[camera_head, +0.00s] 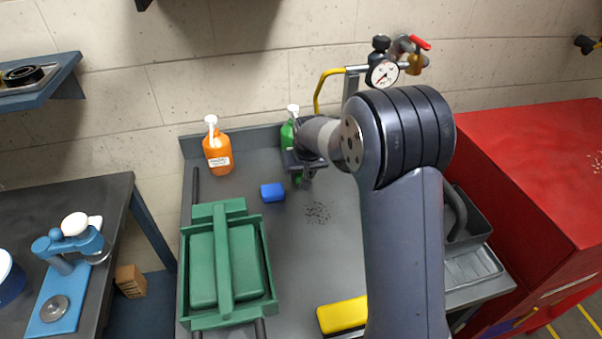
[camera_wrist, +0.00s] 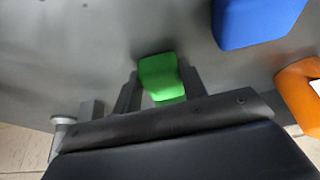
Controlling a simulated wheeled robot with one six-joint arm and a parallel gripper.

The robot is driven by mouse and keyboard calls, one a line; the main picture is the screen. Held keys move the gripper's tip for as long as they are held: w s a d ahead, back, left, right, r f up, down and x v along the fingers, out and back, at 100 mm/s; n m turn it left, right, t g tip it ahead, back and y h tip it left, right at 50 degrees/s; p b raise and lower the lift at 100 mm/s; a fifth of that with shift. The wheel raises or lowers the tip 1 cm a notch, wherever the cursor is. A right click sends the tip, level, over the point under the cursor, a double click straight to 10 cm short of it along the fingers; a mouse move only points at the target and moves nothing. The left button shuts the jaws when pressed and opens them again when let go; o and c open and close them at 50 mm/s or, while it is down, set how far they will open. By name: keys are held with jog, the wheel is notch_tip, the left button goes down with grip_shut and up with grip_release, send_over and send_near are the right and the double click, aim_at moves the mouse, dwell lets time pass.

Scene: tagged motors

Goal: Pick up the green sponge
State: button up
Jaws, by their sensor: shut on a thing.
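The green sponge (camera_wrist: 160,76) sits between the two fingers of my gripper (camera_wrist: 160,82) in the wrist view. The fingers are shut on its sides. In the head view my gripper (camera_head: 303,178) is low over the grey bench top, and only a small bit of the green sponge (camera_head: 297,181) shows beside it. The wrist and arm hide the rest. I cannot tell whether the sponge touches the bench.
A blue sponge (camera_head: 272,193) lies just left of my gripper. An orange bottle (camera_head: 218,152) and a green bottle (camera_head: 287,135) stand at the back. A green toolbox (camera_head: 203,322) and a yellow block (camera_head: 342,314) are nearer.

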jog(key=shift+c, duration=0.6)
jog(key=shift+s+r+b, duration=0.2)
jog(key=shift+r+b, duration=0.1)
jog(key=shift+r, duration=0.25)
notch_tip(320, 180, up, 6)
jog(key=shift+r, duration=0.2)
jog(key=s+d+b, duration=0.2)
jog(key=s, duration=0.7)
jog(key=s+d+b, duration=0.1)
jog(key=s+d, duration=0.1)
jog(key=s, duration=0.8)
jog(key=shift+s+f+b, duration=0.15)
jog(key=shift+f+b, duration=0.1)
jog(key=shift+b, duration=0.1)
